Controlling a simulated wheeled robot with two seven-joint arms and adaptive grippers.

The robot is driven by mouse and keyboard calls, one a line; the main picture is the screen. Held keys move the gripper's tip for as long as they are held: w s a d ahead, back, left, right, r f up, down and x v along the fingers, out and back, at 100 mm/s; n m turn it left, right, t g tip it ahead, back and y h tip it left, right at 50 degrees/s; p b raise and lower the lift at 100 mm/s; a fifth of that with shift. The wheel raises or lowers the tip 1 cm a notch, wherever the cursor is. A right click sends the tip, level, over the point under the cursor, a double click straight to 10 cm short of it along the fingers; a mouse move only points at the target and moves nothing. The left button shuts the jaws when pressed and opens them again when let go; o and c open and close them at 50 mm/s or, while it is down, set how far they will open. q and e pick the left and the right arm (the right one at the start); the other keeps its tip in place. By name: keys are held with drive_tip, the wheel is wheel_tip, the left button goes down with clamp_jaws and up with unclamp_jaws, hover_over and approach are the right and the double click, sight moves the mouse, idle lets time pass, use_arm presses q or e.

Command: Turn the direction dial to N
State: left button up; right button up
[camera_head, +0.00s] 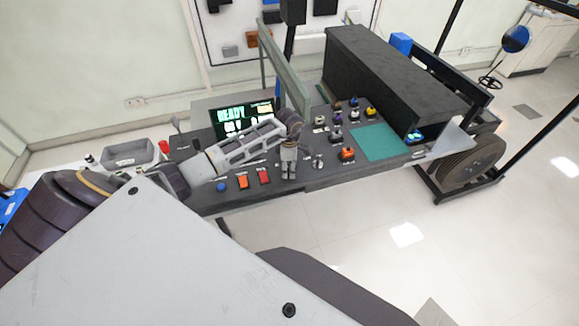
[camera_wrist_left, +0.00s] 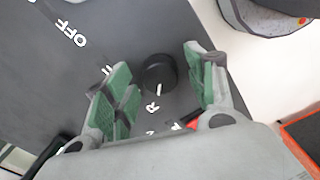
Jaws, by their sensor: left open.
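The direction dial (camera_wrist_left: 158,73) is a round black knob on the dark panel in the left wrist view. A short white mark on its near side points toward the letter R (camera_wrist_left: 152,107). Another white letter, which looks like a turned N (camera_wrist_left: 150,132), is printed farther down. My left gripper (camera_wrist_left: 157,62) is open, with one green-padded finger on either side of the dial; I cannot tell whether either pad touches it. In the head view my left gripper (camera_head: 289,165) points down at the front of the panel and hides the dial. My right gripper is not in view.
An orange button (camera_head: 242,181), a red button (camera_head: 264,176) and a blue knob (camera_head: 221,187) sit left of the gripper. An orange-red switch (camera_head: 347,154) is to its right. A lit READY screen (camera_head: 233,117) stands behind. An OFF label (camera_wrist_left: 68,33) is on the panel.

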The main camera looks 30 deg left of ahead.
use_arm(q)
drive_tip(key=shift+c, duration=0.4)
drive_tip(key=c, duration=1)
drive_tip(key=shift+o, duration=0.2)
